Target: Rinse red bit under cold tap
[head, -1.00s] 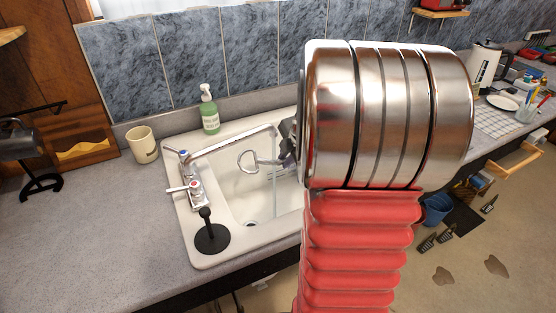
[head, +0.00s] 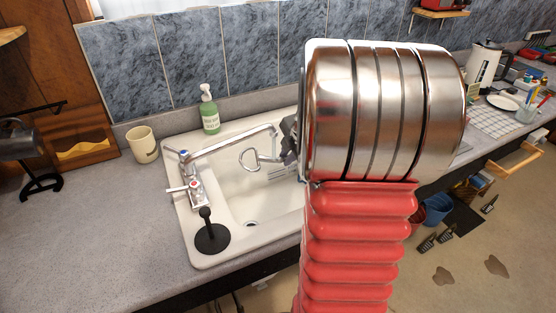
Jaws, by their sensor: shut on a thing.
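My gripper (head: 289,150) is mostly hidden behind my arm, over the right part of the white sink. It is shut on a bit, and a silvery metal ring of the bit (head: 248,158) sticks out to the left, just below the end of the spout. No red shows on the visible part of the bit. The chrome tap (head: 230,142) reaches over the basin. Its blue-marked cold handle (head: 184,155) is at the back, and its red-marked handle (head: 193,185) is nearer. I see no clear water stream now.
The white sink (head: 190,240) has its drain showing at the basin floor. A black plunger-like stopper (head: 212,238) stands on its front left rim. A green soap bottle (head: 210,115) and a cream mug (head: 142,145) stand behind. The counter at left is largely clear.

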